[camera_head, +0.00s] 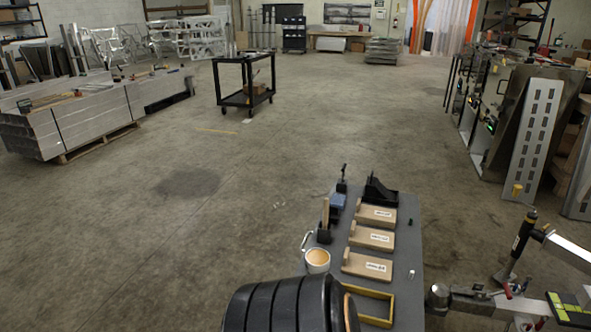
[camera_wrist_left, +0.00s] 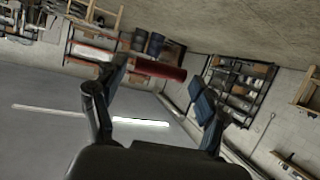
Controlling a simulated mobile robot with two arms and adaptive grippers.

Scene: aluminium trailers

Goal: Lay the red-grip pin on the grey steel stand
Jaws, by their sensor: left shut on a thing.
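My left gripper (camera_wrist_left: 158,78) shows in the left wrist view, its two dark fingers apart with the red-grip pin (camera_wrist_left: 163,70) between them. The pin's red grip lies nearly level near the fingertips, and part of the pin is hidden behind the left finger. In the head view a narrow grey-topped stand (camera_head: 409,235) is at the bottom centre; it may be the grey steel stand, but its steel is hard to tell. Neither gripper is seen in the head view.
The stand's top carries several wooden blocks (camera_head: 369,237), a mug (camera_head: 317,260), dark fixtures and a yellowish open frame (camera_head: 371,293). Its right strip is mostly clear. A metal coupling (camera_head: 480,299) lies to the right. A black cart (camera_head: 244,80) stands farther back on open floor.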

